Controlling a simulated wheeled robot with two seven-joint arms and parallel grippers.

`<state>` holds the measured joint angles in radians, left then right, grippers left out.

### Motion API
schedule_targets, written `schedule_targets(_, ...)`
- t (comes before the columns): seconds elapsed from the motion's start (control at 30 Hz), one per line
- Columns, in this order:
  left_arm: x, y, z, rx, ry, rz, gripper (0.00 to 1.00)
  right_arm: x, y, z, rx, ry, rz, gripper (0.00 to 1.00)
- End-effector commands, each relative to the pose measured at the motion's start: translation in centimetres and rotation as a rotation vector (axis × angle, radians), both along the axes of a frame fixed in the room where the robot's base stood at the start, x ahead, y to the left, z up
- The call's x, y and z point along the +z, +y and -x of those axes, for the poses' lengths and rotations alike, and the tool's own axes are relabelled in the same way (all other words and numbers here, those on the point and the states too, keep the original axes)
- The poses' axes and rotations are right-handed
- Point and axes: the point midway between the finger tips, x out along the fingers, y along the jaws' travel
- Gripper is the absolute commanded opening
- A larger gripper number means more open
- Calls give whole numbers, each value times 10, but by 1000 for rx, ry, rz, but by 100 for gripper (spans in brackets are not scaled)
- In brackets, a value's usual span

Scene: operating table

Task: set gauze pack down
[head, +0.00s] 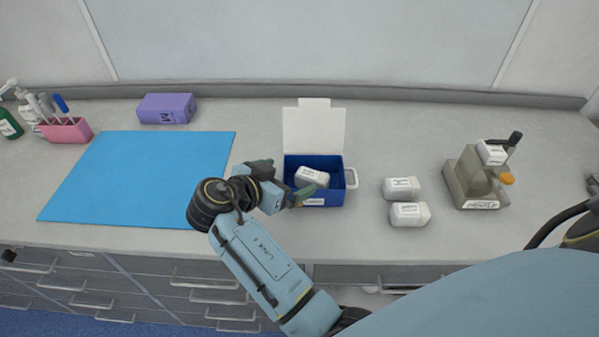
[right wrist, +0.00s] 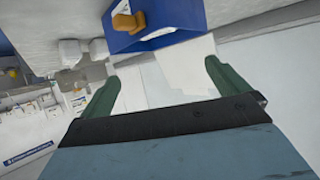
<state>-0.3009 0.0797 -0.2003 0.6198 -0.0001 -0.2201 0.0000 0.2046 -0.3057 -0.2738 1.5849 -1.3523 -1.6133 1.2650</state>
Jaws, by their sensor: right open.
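A white gauze pack (head: 312,177) with a printed label lies a little tilted in the open blue box (head: 322,196) in the head view. My right gripper (head: 284,181) is at the box's left front side, its green fingers spread apart, one beside the pack. In the right wrist view the green fingers (right wrist: 158,85) are wide apart with no pack clearly held between them. The blue box (right wrist: 180,16) shows at the top of that view, with an orange-brown thing at its edge. My left gripper is not in view.
Two more white packs (head: 402,188) (head: 410,214) lie right of the box. A grey-beige device (head: 470,181) with a white pack on top stands further right. A blue mat (head: 140,175), a purple box (head: 166,109) and a pink holder (head: 66,132) are left.

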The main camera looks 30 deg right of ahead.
Motion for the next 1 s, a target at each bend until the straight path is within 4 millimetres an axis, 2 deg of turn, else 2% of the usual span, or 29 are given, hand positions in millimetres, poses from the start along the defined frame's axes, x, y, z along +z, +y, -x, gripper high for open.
schedule_targets(0.1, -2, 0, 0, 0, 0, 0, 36, 7, 14, 5, 0, -1, -1, 100)
schedule_targets(0.23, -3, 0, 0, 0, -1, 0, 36, 11, 21, 8, 1, -1, 1, 100)
schedule_targets(1.0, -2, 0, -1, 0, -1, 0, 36, 12, 22, 8, 0, -2, 1, 100)
